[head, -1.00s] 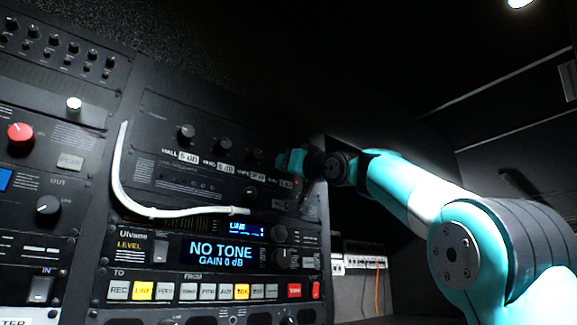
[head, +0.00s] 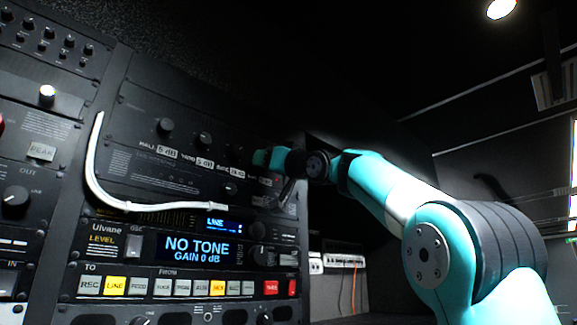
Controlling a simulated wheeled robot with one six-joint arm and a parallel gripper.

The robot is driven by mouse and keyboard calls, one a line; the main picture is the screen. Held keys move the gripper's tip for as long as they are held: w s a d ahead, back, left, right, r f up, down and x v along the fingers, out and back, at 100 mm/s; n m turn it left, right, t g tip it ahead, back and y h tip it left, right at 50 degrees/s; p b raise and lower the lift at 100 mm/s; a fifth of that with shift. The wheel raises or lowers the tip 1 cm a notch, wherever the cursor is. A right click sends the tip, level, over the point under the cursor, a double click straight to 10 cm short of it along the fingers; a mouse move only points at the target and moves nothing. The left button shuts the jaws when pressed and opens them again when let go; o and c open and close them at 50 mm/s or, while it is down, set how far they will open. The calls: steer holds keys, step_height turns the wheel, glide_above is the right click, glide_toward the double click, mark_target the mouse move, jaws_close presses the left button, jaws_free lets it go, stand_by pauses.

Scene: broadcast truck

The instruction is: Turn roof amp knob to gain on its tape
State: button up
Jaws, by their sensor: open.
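The upper amp panel (head: 135,165) in the rack has a row of black knobs, with white gain tapes under them. The left knob (head: 165,127) has a tape (head: 166,153) that reads HALL 5 dB. The middle knob (head: 204,140) has a tape (head: 205,162) with a dB figure, and a third tape (head: 237,174) is too small to read surely. My gripper (head: 277,187) is at the right end of this row, close to the panel and open. It and my wrist hide the knob there, so the roof knob and its pointer cannot be made out.
A white cable (head: 92,170) loops down the panel's left side and across its bottom. Right of the rack is a dark recess with an orange cable (head: 354,290).

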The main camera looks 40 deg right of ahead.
steer(key=b+v, duration=0.8)
steer(key=v, duration=0.9)
steer(key=shift+w, duration=0.1)
